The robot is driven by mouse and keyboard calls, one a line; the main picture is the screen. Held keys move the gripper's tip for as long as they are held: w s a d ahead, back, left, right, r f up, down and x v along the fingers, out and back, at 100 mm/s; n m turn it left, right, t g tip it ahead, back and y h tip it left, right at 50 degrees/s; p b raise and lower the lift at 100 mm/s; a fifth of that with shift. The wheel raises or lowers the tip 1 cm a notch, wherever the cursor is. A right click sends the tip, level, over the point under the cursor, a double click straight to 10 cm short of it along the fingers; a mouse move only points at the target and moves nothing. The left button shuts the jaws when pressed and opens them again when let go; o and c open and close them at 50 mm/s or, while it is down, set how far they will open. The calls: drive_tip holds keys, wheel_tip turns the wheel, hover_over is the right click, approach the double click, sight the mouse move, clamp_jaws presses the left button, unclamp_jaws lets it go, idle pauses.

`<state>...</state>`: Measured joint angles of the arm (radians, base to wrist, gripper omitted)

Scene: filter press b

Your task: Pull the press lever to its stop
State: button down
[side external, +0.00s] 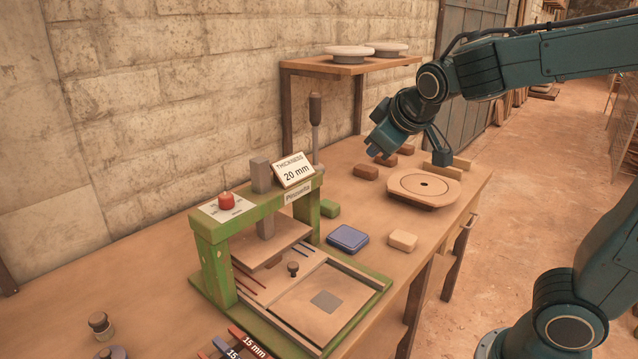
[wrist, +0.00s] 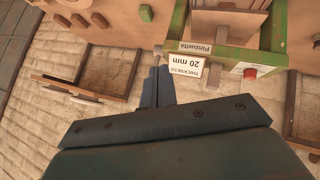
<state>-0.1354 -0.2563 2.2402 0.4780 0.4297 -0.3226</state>
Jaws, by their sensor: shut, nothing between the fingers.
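The press lever (side external: 315,125) stands upright at the back right of the green press frame (side external: 216,262), with a brown handle on a grey rod. A sign on the press (side external: 293,171) reads "THICKNESS 20 mm". The press plate (side external: 272,243) hangs above the base, apart from it. My gripper (side external: 374,149) is shut and empty, to the right of the lever and apart from it, above the bench. In the wrist view my shut fingers (wrist: 157,83) show beside the sign (wrist: 187,66); I cannot clearly make out the lever there.
A round wooden turntable (side external: 424,187), a blue-grey pad (side external: 348,238) and several small blocks lie on the bench right of the press. A shelf (side external: 345,67) with two pale discs stands behind. A red knob (side external: 226,201) sits on the press top. A stone wall bounds the back.

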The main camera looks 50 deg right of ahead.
drive_tip(key=w+a+n+t+h, duration=0.1)
drive_tip(key=w+n+t+h, duration=0.4)
drive_tip(key=w, duration=1.6)
drive_tip(key=shift+a+r+n+h, duration=0.35)
drive_tip(key=shift+a+n+h, duration=0.05)
drive_tip(key=shift+n+h, duration=1.25)
drive_tip(key=shift+d, duration=0.1)
hover_over(315, 138)
drive_tip(key=w+a, duration=0.1)
drive_tip(key=a, duration=0.1)
drive_tip(key=shift+w+a, duration=0.15)
drive_tip(key=shift+w, duration=0.05)
drive_tip(key=shift+s, duration=0.1)
